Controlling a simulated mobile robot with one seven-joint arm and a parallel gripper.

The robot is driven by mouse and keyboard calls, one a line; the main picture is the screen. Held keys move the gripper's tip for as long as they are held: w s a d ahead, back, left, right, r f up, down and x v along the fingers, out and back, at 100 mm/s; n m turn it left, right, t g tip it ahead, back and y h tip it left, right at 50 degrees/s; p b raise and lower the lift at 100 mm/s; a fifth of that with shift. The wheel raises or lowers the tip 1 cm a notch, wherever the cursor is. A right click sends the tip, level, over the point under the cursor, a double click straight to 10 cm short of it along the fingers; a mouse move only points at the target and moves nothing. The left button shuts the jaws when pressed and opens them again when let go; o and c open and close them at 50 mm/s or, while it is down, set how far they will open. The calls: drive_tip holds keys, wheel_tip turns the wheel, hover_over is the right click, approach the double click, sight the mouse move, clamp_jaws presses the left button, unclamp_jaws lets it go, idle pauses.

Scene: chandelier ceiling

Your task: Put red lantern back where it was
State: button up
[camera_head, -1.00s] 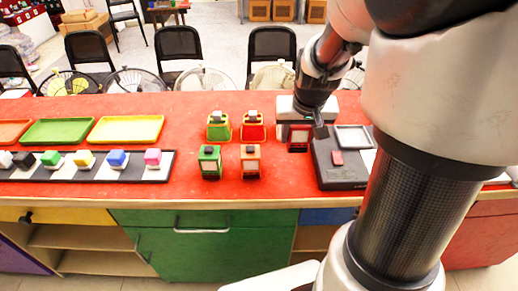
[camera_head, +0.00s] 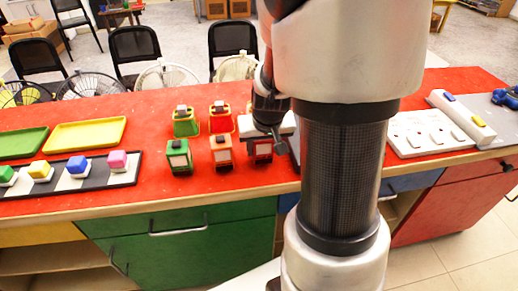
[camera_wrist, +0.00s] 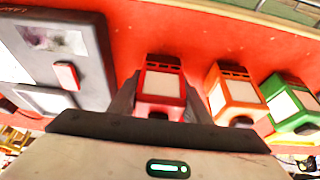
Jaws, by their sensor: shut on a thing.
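A red lantern (camera_head: 262,148) with a pale panel is partly hidden behind my arm in the head view. In the wrist view the red lantern (camera_wrist: 161,86) sits between the two fingers of my gripper (camera_wrist: 158,98), which is shut on it. Whether it touches the table is unclear. An orange lantern (camera_head: 221,152) and a green lantern (camera_head: 178,156) stand to its left. Another red lantern (camera_head: 220,117) and another green one (camera_head: 186,121) stand behind these. The orange lantern (camera_wrist: 236,92) is close beside my gripper in the wrist view.
A dark grey device (camera_wrist: 62,55) lies close to the gripper's left in the wrist view. A yellow tray (camera_head: 85,133) and a checkered strip (camera_head: 85,180) with coloured cubes lie left. A white switch panel (camera_head: 428,132) lies right. Bare red table shows between strip and lanterns.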

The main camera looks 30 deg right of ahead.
drive_tip(key=shift+f, duration=0.4)
drive_tip(key=shift+f, duration=0.15)
drive_tip(key=o, duration=1.5)
drive_tip(key=shift+r, duration=0.2)
drive_tip(key=shift+r, duration=0.25)
drive_tip(key=p+v, duration=0.5)
drive_tip(key=v, duration=0.6)
drive_tip(key=s+a+r+n+t+y, duration=0.1)
drive_tip(key=s+a+r+n, duration=0.2)
drive_tip(key=s+a+r, duration=0.8)
drive_tip(key=shift+s+a+r, duration=0.25)
drive_tip(key=shift+s+r, duration=0.55)
drive_tip(key=shift+s, duration=0.1)
